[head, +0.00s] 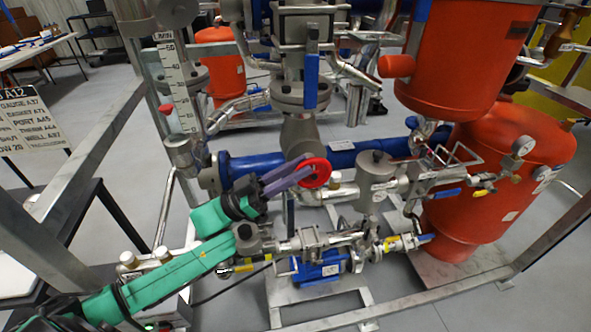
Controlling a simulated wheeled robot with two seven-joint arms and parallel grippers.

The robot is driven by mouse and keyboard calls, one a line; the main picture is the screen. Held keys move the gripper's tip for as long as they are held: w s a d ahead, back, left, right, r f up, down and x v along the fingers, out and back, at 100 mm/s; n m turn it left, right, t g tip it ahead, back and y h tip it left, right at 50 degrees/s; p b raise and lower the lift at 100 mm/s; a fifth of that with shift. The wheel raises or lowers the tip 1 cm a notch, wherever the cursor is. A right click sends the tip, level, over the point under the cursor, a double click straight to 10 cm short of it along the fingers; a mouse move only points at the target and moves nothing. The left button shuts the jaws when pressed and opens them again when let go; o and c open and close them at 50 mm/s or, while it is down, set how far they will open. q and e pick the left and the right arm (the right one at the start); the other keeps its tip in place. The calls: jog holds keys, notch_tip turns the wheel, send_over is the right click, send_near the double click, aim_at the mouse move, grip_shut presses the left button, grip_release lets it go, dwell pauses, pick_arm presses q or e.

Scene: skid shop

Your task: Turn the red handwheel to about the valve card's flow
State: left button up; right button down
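The red handwheel (316,173) sits in the middle of the head view, above the steel piping. My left gripper (303,170) reaches it from the left. Its two purple fingers lie at the wheel's left side and overlap the rim; whether they grip it is unclear. The valve card (30,122) stands at the left edge, cut off; its bottom line reads "...OW 20". A white flow scale (178,85) marked L/MIN stands upright at upper left, with a red marker (165,110) beside its lower part. The exact reading is too small to tell. My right gripper is not in view.
A blue pipe (245,165) runs behind the handwheel. A blue lever (311,82) hangs above it. Red tanks (497,190) with gauges (523,145) fill the right. Grey floor shows around the skid.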

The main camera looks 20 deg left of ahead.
pick_arm(q)
jog(key=shift+o, duration=0.9)
jog(key=shift+a+f, duration=0.1)
jog(key=shift+f, duration=0.05)
jog(key=b+v, duration=0.3)
jog(key=v, duration=1.1)
jog(key=shift+s, duration=0.15)
